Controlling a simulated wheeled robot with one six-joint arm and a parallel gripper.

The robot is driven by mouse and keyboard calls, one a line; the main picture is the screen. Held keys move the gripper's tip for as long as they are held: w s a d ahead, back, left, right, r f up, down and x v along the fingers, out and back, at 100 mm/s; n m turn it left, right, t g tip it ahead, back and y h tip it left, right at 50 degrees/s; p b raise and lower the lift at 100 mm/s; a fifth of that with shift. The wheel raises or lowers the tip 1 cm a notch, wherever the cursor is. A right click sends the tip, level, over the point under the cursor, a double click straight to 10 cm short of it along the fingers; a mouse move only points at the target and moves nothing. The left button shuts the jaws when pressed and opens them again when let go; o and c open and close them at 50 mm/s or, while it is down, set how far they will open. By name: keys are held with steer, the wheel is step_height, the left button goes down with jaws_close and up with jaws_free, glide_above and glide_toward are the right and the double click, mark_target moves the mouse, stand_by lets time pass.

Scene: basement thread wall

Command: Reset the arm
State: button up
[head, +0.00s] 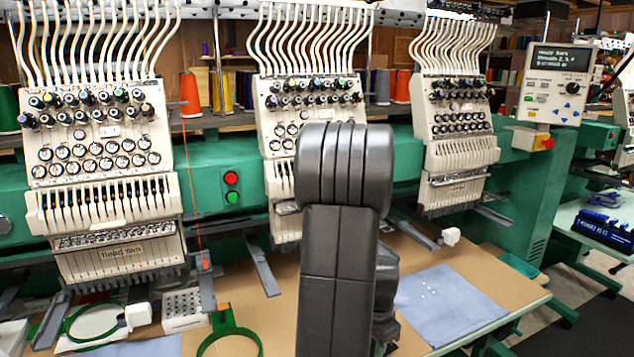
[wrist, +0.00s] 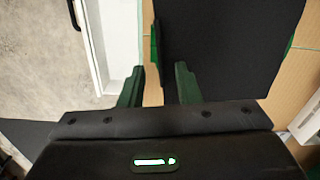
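My gripper (wrist: 160,80) shows in the wrist view with two dark green fingers standing apart. Nothing is seen between the fingers. Beyond them lie a strip of tan surface and a large dark panel (wrist: 228,45); I cannot tell the distance to them. In the head view my dark grey arm stands upright in the middle of the picture, in front of the embroidery machine (head: 225,165). The arm hides part of the middle sewing head and the table behind it. My gripper itself is not visible in the head view.
The tan worktable (head: 262,318) carries green hoops (head: 228,338), a white perforated block (head: 183,308) and a blue-grey cloth (head: 447,303). Thread cones (head: 190,95) stand on a shelf behind. A control panel (head: 555,85) is at right. Pale floor (wrist: 40,60) shows left in the wrist view.

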step_height(320, 180, down, 3)
steer(key=shift+r, duration=0.1)
steer(key=shift+r+p, duration=0.55)
steer(key=shift+p, duration=0.25)
